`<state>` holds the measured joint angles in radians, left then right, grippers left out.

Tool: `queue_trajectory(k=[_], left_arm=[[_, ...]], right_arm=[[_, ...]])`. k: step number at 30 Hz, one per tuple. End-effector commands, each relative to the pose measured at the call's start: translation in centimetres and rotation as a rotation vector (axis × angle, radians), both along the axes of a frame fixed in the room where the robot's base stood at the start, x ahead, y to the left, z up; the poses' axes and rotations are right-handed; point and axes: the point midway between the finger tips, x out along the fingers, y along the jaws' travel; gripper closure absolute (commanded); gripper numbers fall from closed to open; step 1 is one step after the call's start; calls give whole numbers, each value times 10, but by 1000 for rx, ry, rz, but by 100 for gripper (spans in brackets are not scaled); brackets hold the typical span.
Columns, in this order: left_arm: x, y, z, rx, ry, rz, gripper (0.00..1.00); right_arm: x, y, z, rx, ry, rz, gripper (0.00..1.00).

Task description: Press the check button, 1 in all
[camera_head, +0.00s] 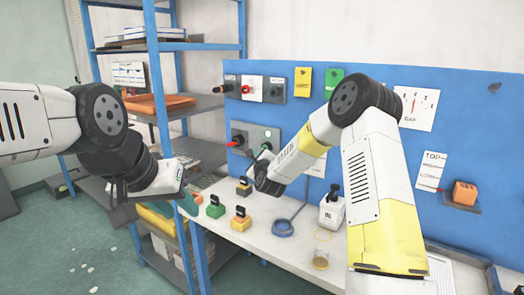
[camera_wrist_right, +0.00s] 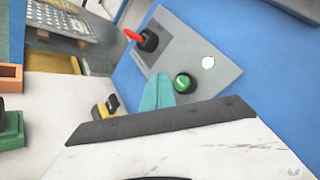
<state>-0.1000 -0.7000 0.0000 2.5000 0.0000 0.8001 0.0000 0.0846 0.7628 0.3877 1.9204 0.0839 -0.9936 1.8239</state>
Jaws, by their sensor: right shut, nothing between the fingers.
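The check button is a round green button (camera_wrist_right: 182,83) with a white check mark on a grey panel (camera_wrist_right: 205,45) in the right wrist view. The same grey panel (camera_head: 258,133) shows on the blue board in the head view. My right gripper (camera_wrist_right: 158,92) is shut and empty, its teal fingers just left of the green button in the right wrist view. I cannot tell whether they touch it. In the head view my right gripper (camera_head: 263,157) is in front of the panel's lower part.
A red-knobbed switch (camera_wrist_right: 148,40) shares the panel. A blue-framed shelf (camera_head: 155,75) stands at the left.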

Motion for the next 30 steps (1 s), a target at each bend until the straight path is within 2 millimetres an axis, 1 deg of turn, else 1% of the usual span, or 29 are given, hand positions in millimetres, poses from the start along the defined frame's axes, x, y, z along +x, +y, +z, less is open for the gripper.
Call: queue_trajectory(k=[3,8,26,28,30], left_arm=[[0,0,0,0,0,0,63],[0,0,0,0,0,0,63],[0,0,0,0,0,0,63],[0,0,0,0,0,0,63],[0,0,0,0,0,0,63]], right_arm=[[-10,8,0,0,-1,2,100],[-17,13,0,0,0,0,100],[-18,13,0,-1,0,0,100],[-19,13,3,-14,0,6,100],[-22,13,11,-62,3,23,100]])
